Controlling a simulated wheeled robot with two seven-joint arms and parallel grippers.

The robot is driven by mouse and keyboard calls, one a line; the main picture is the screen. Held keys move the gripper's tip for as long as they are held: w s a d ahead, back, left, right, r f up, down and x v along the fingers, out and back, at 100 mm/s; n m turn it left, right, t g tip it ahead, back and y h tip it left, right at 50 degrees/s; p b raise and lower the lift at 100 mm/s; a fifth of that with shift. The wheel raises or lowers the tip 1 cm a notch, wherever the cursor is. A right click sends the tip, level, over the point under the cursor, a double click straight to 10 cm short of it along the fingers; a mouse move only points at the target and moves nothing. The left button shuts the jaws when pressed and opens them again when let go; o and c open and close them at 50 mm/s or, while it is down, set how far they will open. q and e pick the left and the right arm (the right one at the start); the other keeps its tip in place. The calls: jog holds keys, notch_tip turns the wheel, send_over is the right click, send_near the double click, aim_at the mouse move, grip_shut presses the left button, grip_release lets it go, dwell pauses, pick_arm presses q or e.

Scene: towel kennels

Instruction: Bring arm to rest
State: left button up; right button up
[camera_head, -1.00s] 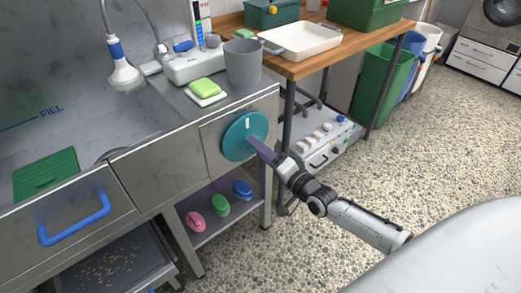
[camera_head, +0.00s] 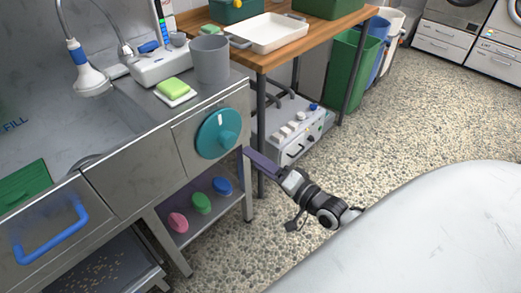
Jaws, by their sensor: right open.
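My right gripper (camera_head: 262,162) is in the middle of the camera_head view, in front of the steel sink unit, with its purple fingers pointing up and left. It is open and nothing shows between its fingers. It stands apart from the teal round knob (camera_head: 218,133) on the unit's front panel, a little to the right of and below it. The knob's pale mark points up. My right arm reaches in from the lower right, partly hidden behind my own white body. My left gripper is not in view.
The steel sink unit (camera_head: 132,172) has a blue handle (camera_head: 50,235) at lower left. Its lower shelf holds pink, green and blue brushes. A grey cup (camera_head: 210,60) and green sponge (camera_head: 173,87) stand on top. A wooden table (camera_head: 262,58) is behind. The pebbled floor at right is clear.

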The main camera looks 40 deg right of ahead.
jog(key=shift+s, duration=0.35)
dwell(0.3)
jog(key=s+a+f+n+g, duration=0.4)
jog(key=s+a+f+n, duration=0.2)
jog(key=s+a+f, duration=0.1)
jog(key=s+a+f+n+g, duration=0.4)
jog(key=s+a+f+n, duration=0.3)
jog(key=s+a, duration=0.2)
jog(key=s, duration=0.2)
jog(key=shift+s+a+g, duration=0.2)
jog(key=shift+s+g, duration=0.1)
